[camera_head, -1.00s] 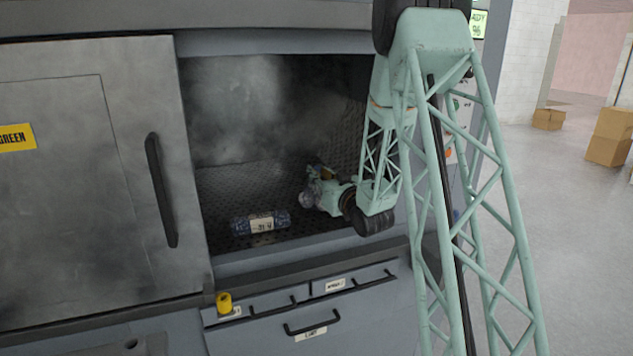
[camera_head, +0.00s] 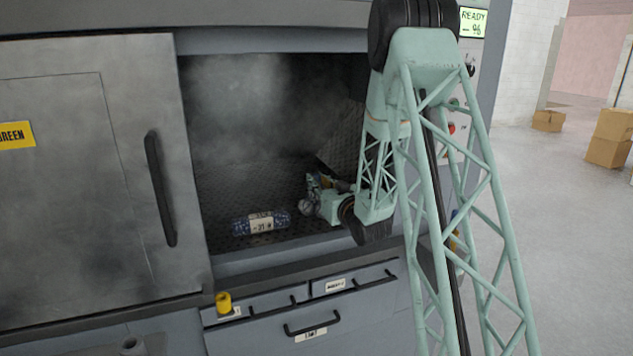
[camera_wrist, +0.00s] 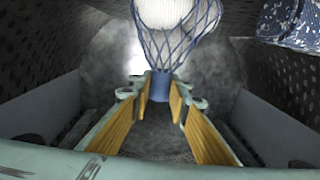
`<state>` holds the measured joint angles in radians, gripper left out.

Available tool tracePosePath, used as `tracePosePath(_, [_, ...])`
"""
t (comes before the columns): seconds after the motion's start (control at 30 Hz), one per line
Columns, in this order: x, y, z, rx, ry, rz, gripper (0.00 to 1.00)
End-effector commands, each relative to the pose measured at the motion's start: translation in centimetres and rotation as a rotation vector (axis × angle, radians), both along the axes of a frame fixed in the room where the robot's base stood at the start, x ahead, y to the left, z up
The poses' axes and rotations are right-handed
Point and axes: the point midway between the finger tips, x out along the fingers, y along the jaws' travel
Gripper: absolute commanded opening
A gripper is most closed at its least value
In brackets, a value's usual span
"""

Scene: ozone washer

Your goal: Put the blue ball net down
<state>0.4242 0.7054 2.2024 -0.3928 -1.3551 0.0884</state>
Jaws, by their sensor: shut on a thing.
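The blue ball net (camera_wrist: 178,48) is a dark blue mesh bag with a white ball in its upper part in the wrist view. Its gathered blue neck sits between the yellow-padded fingers of my gripper (camera_wrist: 160,88), which is shut on it. In the head view my gripper (camera_head: 317,188) is inside the open washer chamber, low and right of centre. The net is hard to make out there. Whether it touches the chamber floor, I cannot tell.
A blue speckled roll with a white label (camera_head: 262,223) lies on the perforated chamber floor (camera_head: 235,188), left of my gripper. The sliding door (camera_head: 90,200) covers the left side. Haze fills the chamber.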

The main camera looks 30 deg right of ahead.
Motion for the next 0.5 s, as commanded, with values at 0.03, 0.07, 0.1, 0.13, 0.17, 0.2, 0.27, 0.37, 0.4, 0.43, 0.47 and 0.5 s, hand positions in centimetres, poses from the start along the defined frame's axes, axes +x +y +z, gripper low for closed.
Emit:
tracePosePath(0.03, [0.00,-0.01,0.03,0.000,-0.001,0.000,0.00])
tracePosePath(0.07, [0.00,0.00,0.00,0.000,-0.001,0.000,0.00])
tracePosePath(0.1, [0.00,-0.01,-0.07,0.000,-0.001,0.000,0.00])
tracePosePath(0.13, [0.01,0.00,-0.13,0.000,-0.001,0.000,0.00])
tracePosePath(0.17, [0.01,0.00,-0.18,0.000,-0.001,0.000,0.00])
tracePosePath(0.2, [0.00,0.00,-0.23,0.000,0.000,0.000,0.00])
tracePosePath(0.27, [0.00,0.00,-0.31,0.000,0.000,0.000,0.00])
tracePosePath(0.37, [0.00,0.00,-0.36,0.000,0.001,0.000,0.20])
tracePosePath(0.4, [0.00,0.00,-0.34,0.000,0.001,0.000,0.23])
tracePosePath(0.43, [0.00,0.00,-0.33,0.000,0.001,0.000,0.26])
tracePosePath(0.47, [0.00,0.01,-0.33,0.000,0.001,0.000,0.29])
tracePosePath(0.5, [0.00,0.01,-0.32,0.000,0.001,0.000,0.30])
